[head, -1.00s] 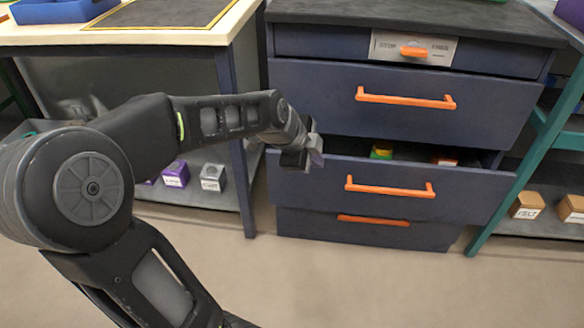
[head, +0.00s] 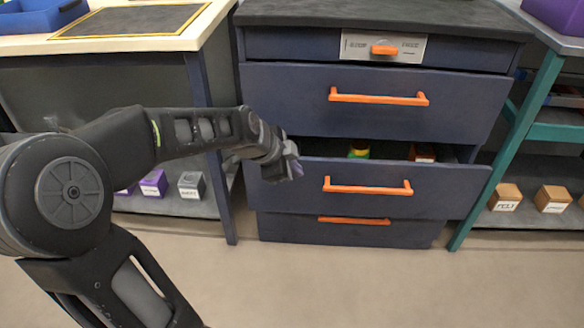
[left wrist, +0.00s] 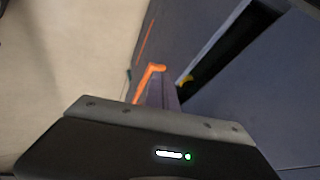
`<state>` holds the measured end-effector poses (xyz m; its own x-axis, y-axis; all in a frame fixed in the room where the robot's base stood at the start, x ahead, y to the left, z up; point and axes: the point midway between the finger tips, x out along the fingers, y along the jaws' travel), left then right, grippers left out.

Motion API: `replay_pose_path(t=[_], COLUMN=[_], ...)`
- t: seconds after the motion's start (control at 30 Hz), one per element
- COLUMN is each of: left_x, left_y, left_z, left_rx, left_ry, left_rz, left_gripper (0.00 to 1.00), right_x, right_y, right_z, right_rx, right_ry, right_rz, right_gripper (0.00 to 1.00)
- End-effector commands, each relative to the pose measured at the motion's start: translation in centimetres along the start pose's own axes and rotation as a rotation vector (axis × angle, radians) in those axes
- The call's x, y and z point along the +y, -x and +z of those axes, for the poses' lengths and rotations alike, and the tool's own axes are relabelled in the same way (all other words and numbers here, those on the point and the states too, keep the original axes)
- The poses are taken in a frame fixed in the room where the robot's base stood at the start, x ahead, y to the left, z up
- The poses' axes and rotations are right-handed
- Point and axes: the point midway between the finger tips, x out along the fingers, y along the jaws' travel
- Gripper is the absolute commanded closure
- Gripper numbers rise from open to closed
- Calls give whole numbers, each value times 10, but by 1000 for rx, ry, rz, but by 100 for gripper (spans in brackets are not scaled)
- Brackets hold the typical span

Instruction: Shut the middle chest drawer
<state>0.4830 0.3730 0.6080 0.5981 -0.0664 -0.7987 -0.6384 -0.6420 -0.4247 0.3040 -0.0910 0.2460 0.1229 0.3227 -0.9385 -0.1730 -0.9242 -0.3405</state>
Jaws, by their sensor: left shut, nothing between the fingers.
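The dark blue chest has an open drawer (head: 300,195), pulled out below a large closed drawer front. Its orange bar handle (head: 367,187) faces me. A dark gap shows behind its front, with a green and yellow thing (head: 359,150) and a brown block (head: 424,153) inside. In the left wrist view the orange handle (left wrist: 146,80) shows just beyond my fingers. My left gripper (head: 293,166) is shut and empty, near the left part of the open drawer's front. I cannot tell whether it touches. My right gripper is not in view.
The upper drawer (head: 300,110) appears closed and the lowest drawer (head: 290,230) sits below the open one. A table with a blue tray (head: 40,15) stands left; a teal-framed shelf (head: 515,150) with wooden boxes stands right. The floor in front is clear.

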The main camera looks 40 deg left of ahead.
Motion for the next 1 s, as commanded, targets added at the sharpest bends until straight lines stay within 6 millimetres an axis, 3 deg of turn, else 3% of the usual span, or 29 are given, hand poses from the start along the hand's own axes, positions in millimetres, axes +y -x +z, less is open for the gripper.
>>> replay_pose_path(t=[0.33,0.6,1.0], left_x=[2,-31,-36], left_y=[-74,-86,-87], left_z=[2,0,0], left_rx=[-1,0,0], left_ry=[-2,-2,-1], left_rz=[2,-1,0], left_gripper=[100,100,100], right_x=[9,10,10], right_y=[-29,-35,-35], right_z=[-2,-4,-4], right_rx=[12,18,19], right_ry=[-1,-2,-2], right_rz=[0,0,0], right_gripper=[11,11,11])
